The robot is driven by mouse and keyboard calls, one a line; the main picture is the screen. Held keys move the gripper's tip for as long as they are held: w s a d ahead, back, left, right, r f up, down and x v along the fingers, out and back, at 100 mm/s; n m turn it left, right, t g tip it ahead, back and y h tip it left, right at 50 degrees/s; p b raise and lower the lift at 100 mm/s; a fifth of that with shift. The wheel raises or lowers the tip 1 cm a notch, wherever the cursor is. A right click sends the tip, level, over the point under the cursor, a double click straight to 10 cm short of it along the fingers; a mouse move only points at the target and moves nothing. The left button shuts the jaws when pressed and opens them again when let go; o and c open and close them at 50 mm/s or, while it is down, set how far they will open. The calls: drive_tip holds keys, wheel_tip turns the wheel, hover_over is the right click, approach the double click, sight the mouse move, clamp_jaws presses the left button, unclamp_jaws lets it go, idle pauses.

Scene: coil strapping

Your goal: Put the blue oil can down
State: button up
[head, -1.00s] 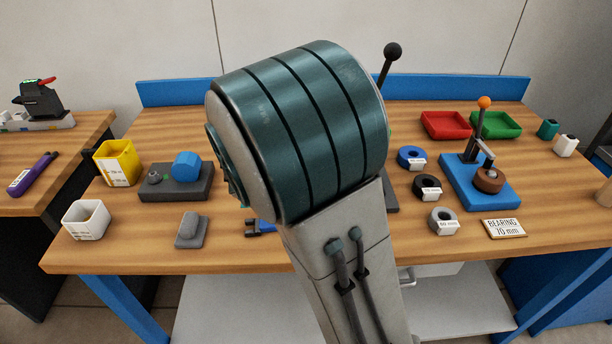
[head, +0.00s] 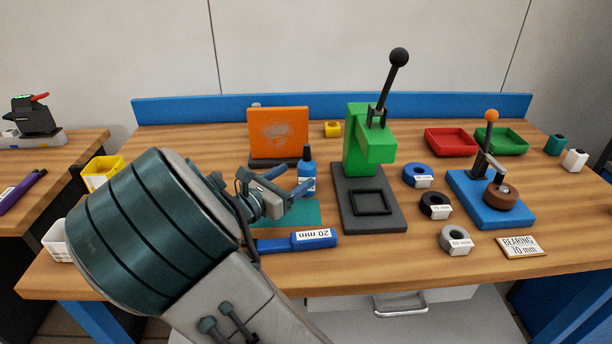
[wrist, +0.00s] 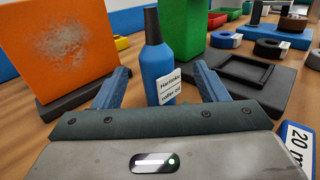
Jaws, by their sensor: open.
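The blue oil can (head: 307,180), a bottle with a black top and a white label, stands upright on the bench near the teal mat (head: 297,214). In the wrist view the blue oil can (wrist: 157,68) is straight ahead, between the two blue fingers. My gripper (head: 300,184) is open, and it also shows open in the wrist view (wrist: 163,72). Gaps show between the can and both fingers. The can's base is partly hidden by the gripper.
An orange panel (head: 278,132) on a dark base stands behind and left of the can. A green press (head: 362,145) with a black lever is close on its right. A blue 20 mm tool (head: 297,241) lies in front. Several rings (head: 417,174) lie further right.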

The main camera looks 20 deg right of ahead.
sight(312, 165)
drive_tip(key=shift+w+d, duration=0.2)
drive_tip(key=shift+w, duration=0.15)
drive_tip(key=x, duration=0.3)
drive_tip(key=b+x, duration=0.1)
drive_tip(key=x, duration=0.3)
drive_tip(key=shift+w+f, duration=0.1)
drive_tip(key=shift+f, duration=0.15)
drive_tip(key=shift+c, duration=0.3)
drive_tip(key=c, duration=1.2)
